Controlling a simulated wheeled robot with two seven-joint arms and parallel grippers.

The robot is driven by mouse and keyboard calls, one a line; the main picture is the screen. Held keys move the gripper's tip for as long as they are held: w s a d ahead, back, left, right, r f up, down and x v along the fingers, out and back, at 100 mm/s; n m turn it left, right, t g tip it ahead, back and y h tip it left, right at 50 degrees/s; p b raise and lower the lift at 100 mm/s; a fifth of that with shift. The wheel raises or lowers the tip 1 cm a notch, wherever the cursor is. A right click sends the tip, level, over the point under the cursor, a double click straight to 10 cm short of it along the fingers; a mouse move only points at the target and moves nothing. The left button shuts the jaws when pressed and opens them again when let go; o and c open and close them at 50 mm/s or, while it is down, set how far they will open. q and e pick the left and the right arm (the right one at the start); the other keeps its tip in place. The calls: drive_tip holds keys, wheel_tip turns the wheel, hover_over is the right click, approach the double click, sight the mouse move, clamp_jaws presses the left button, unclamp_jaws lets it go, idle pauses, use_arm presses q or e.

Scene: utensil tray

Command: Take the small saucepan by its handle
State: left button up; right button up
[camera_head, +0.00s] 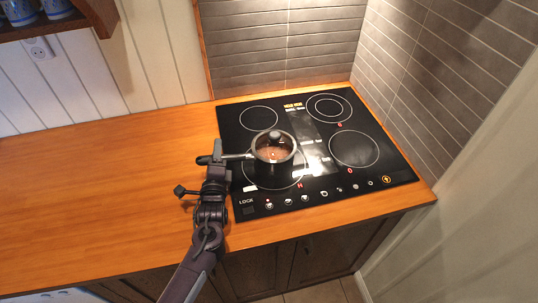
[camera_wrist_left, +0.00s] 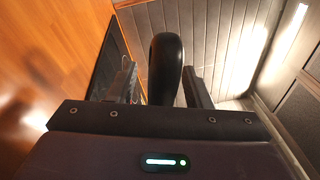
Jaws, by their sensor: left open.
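The small saucepan (camera_head: 273,154) has a glass lid with a dark knob and sits on the front left ring of the cooktop. Its handle (camera_head: 237,156) points left past the cooktop's edge. My left gripper (camera_head: 217,157) is at the outer part of the handle. In the left wrist view the black handle end (camera_wrist_left: 165,65) stands between the two fingers of my open left gripper (camera_wrist_left: 162,84). A gap shows on the right side of the handle; contact on the left is hard to tell. My right gripper is not in view.
The black cooktop (camera_head: 350,187) lies in the wooden counter (camera_head: 90,200), which is clear to the left. Tiled walls (camera_head: 440,80) close off the back and right. A shelf with blue cups (camera_head: 57,8) hangs at the upper left.

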use_arm(q)
clamp_jaws()
idle(0.3)
drive_tip(key=shift+r, duration=0.2)
